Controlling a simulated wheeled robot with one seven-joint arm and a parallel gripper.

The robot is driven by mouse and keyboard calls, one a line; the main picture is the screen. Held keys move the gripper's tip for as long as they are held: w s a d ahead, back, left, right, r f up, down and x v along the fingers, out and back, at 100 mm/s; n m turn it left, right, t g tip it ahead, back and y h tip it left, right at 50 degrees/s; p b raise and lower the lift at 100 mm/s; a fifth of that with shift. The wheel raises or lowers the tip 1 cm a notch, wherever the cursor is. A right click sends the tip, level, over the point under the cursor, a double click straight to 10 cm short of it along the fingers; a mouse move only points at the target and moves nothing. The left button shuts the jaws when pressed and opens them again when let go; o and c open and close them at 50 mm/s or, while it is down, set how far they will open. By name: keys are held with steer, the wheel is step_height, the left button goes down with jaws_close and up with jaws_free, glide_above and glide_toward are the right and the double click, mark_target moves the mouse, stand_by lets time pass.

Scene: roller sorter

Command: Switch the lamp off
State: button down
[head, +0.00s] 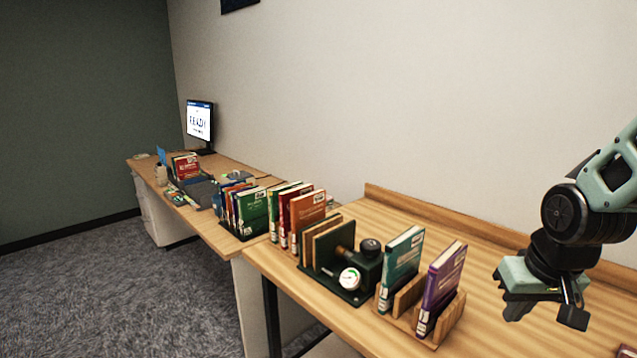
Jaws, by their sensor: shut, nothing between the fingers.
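I cannot make out a lamp in the head view. My gripper (545,312) is at the right, pointing down above the wooden desk, shut and empty. It is apart from the books and touches nothing that I can see. A dark device (366,268) with a round white dial and a black knob stands on the desk to the left of my gripper.
A teal book (401,267) and a purple book (441,288) stand in wooden holders between the device and my gripper. More books (300,214) stand left. A lit monitor (200,122) is on the far desk.

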steer(key=s+a+r+n+g, duration=0.2)
steer(key=s+a+n, duration=0.7)
steer(key=s+a, duration=0.7)
steer(key=a+g, duration=0.1)
steer(key=a, duration=0.3)
steer(key=shift+s+r+y, duration=0.2)
steer(key=shift+s+y, duration=0.15)
steer(key=shift+y, duration=0.05)
